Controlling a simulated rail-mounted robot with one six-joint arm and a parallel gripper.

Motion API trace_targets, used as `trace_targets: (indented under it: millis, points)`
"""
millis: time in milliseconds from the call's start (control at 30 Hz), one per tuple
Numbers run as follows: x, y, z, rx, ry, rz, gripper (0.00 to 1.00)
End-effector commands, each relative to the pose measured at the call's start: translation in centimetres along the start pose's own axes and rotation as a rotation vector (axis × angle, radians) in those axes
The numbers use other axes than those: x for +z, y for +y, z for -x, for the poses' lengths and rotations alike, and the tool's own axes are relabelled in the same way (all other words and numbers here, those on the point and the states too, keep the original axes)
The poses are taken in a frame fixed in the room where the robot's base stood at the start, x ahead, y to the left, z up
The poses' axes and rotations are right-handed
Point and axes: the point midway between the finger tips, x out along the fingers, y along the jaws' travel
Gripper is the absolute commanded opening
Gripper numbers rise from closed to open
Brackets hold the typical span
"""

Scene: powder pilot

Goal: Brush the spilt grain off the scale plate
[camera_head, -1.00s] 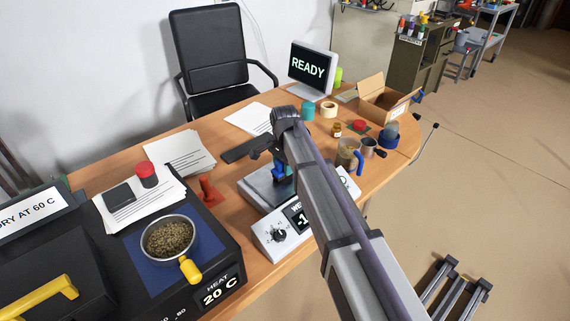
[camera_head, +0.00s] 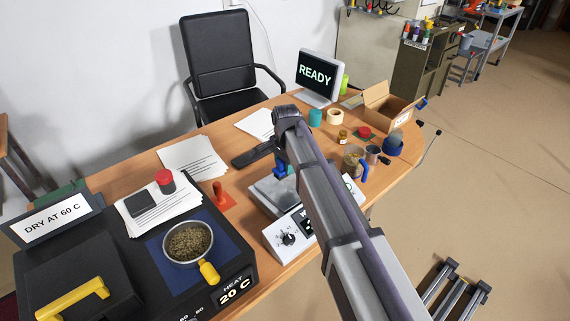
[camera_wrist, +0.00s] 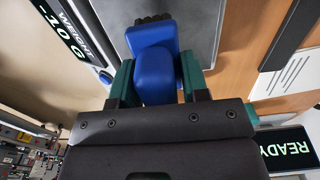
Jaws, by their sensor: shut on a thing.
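My gripper (camera_wrist: 158,85) is shut on a blue brush (camera_wrist: 154,70) with dark bristles (camera_wrist: 153,18). In the wrist view the bristles are over the grey scale plate (camera_wrist: 207,25); I cannot tell whether they touch it. In the head view the brush (camera_head: 281,171) is at the plate's far side, partly hidden by my arm. The scale plate (camera_head: 262,197) is partly covered by my arm. The scale's display (camera_wrist: 70,30) reads -10 G in the wrist view. I can make out no grain on the visible part of the plate.
A pan of grain (camera_head: 188,242) sits on the black heater (camera_head: 235,265) at left. A red stamp-like object (camera_head: 221,198) stands left of the scale. Jars, a jug (camera_head: 353,160) and an open carton (camera_head: 386,103) are to the right. A monitor (camera_head: 316,76) reads READY.

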Motion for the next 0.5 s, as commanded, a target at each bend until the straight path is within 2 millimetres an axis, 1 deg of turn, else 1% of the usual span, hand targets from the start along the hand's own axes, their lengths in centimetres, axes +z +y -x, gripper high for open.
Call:
trace_targets:
  millis: [33, 167, 500]
  points:
    - [-0.04, 0.02, 0.97, 0.0, 0.0, -0.001, 0.18]
    - [-0.12, 0.07, 1.76, 0.0, 0.0, -0.002, 0.18]
    - [-0.16, 0.08, 1.79, 0.0, 0.0, -0.002, 0.18]
